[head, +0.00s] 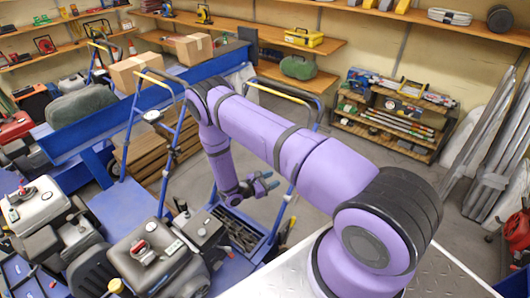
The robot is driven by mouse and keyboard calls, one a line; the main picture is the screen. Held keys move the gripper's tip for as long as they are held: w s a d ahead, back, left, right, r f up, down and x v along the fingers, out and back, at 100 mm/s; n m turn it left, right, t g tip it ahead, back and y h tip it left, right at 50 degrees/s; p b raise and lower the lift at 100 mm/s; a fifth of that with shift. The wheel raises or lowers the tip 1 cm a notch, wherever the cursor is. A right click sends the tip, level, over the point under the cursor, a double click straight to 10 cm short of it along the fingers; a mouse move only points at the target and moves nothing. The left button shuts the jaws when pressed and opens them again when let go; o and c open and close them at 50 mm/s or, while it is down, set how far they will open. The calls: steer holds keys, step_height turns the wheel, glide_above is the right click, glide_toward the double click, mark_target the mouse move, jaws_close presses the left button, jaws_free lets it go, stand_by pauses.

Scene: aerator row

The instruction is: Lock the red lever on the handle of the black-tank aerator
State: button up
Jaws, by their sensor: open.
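The aerator with the dark grey-black tank (136,253) stands at the lower middle left, with a small red and white part on top of its tank. A blue tube handle with a yellow and black top bar (285,91) rises behind my arm, apparently from this machine's blue deck. My arm covers part of that handle. I cannot make out a red lever on it. My gripper (265,184) is open and empty, fingers pointing right, in front of the handle's lower part and above the deck. I cannot tell whether it touches the tubes.
A white-tank aerator (37,205) stands to the left, with another blue handle (179,132) near my forearm. Cardboard boxes (135,71) sit behind it. A low tool rack (390,118) stands at the back right. Grey floor (345,150) is free before it.

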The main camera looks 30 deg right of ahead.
step_height(320, 180, up, 13)
steer(key=w+a+m+g+y, duration=0.1)
steer(key=w+m+g+y, duration=0.1)
steer(key=w+m, duration=0.1)
steer(key=shift+r+m+g, duration=0.2)
steer(key=shift+m+g, duration=0.1)
steer(key=shift+m, duration=0.4)
